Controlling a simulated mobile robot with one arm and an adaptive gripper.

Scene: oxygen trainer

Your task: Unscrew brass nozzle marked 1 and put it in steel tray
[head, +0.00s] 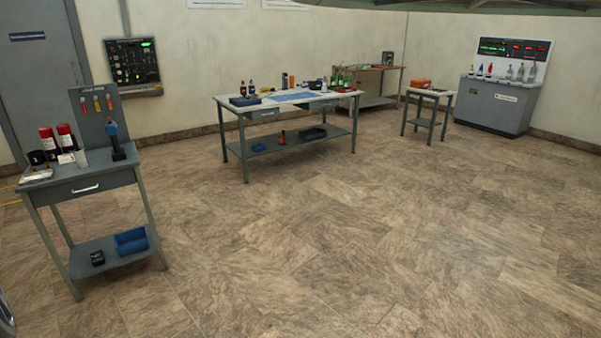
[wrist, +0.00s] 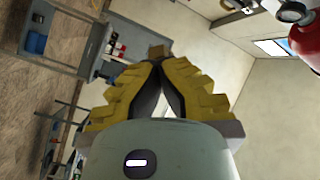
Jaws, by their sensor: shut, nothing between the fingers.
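My gripper (wrist: 158,62) shows in the wrist view with its yellow-padded fingers together at the tips and nothing between them. It does not show in the head view. I cannot make out a brass nozzle marked 1 in either view. No steel tray can be told for certain. On the long workbench (head: 224,112) in the middle there are several small items, too small to name surely. The wrist view is turned on its side and shows a bench and wall behind the fingers.
A grey tool stand (head: 105,180) with a drawer is at the left. A small table (head: 408,96) and a grey console (head: 490,103) stand at the back right. A panel (head: 132,62) hangs on the wall. The tiled floor (head: 330,240) in front is clear.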

